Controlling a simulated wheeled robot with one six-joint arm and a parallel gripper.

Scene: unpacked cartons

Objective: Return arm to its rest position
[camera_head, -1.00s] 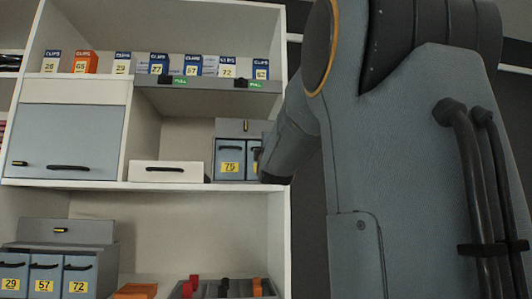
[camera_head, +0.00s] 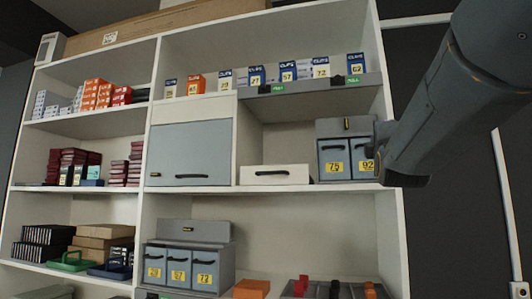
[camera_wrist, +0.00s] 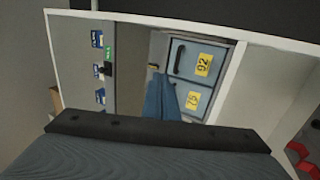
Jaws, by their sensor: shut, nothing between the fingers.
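My arm (camera_head: 460,90) comes in from the upper right of the head view and reaches down and left to the right edge of the shelf unit. In the wrist view my gripper (camera_wrist: 161,82) shows as two blue-grey fingers held together, with nothing between them. It points toward the grey drawer box (camera_head: 345,128) with labels 75 and 92, which also shows in the wrist view (camera_wrist: 191,80). Whether the fingers touch the box is unclear. In the head view the fingers are mostly hidden by the arm.
The white shelf unit (camera_head: 391,235) has an upright side panel close to my arm. A white drawer (camera_head: 275,175) stands left of the drawer box. Several small labelled cartons (camera_head: 287,71) line the ledge above. Right of the unit is a dark wall (camera_head: 445,235).

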